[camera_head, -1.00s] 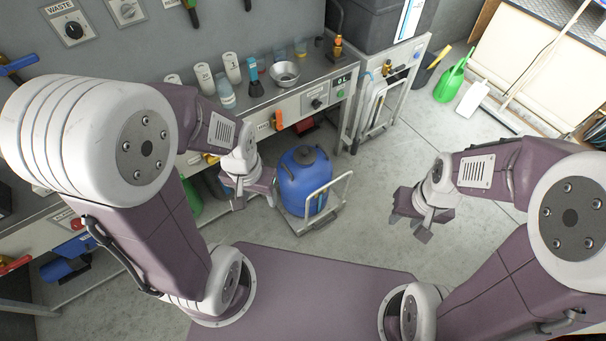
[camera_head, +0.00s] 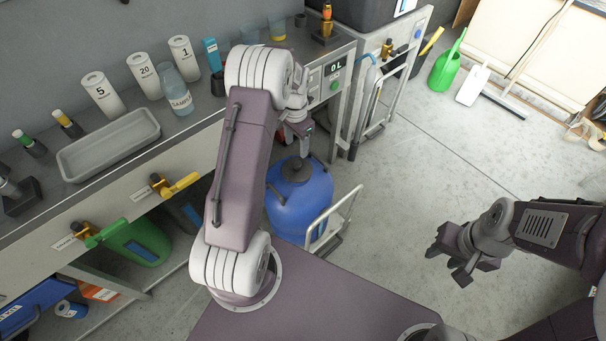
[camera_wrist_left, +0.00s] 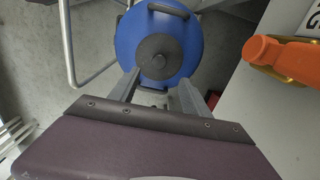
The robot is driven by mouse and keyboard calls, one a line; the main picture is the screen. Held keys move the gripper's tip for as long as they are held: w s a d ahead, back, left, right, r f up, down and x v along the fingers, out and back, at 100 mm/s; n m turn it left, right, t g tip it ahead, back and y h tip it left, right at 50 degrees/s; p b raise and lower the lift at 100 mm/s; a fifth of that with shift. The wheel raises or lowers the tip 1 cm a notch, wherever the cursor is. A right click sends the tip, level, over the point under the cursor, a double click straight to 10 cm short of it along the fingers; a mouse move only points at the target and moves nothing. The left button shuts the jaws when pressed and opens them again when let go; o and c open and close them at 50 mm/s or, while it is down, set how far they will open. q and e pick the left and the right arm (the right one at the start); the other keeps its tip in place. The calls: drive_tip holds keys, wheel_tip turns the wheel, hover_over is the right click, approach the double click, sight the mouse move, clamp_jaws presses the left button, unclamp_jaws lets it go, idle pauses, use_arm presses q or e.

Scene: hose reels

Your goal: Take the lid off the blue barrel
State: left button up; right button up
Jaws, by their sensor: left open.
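The blue barrel (camera_head: 305,200) stands on a small trolley (camera_head: 335,225) beside the workbench. Its dark round lid (camera_head: 295,170) sits on top, partly behind my left gripper in the head view. In the left wrist view the blue barrel (camera_wrist_left: 190,30) is seen from above, with the dark lid (camera_wrist_left: 160,57) in its middle. My left gripper (camera_head: 304,140) is above the lid. In the left wrist view its two fingers (camera_wrist_left: 157,90) are apart, on the near side of the lid, with nothing between them. My right gripper (camera_head: 455,262) hangs empty over the floor at the right, its fingers apart.
The workbench edge (camera_head: 130,180) runs close on the left, with a grey tray (camera_head: 110,143) and several bottles. An orange object (camera_wrist_left: 280,57) is close at the right of the left wrist view.

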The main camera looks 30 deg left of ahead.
sight(297, 163)
use_arm(q)
wheel_tip(297, 163, down, 4)
drive_tip(key=shift+w+a+r+b, duration=0.1)
drive_tip(key=shift+a+b, duration=0.05)
drive_tip(key=shift+b, duration=0.65)
drive_tip(key=f+b, duration=0.1)
drive_tip(key=f, duration=0.1)
drive_tip(key=f+b, duration=0.1)
drive_tip(key=f, duration=0.2)
drive_tip(key=shift+s+d+f+b, duration=0.2)
drive_tip(key=shift+f+b, duration=0.1)
drive_tip(key=shift+b, duration=0.1)
drive_tip(key=shift+r, duration=0.1)
clamp_jaws()
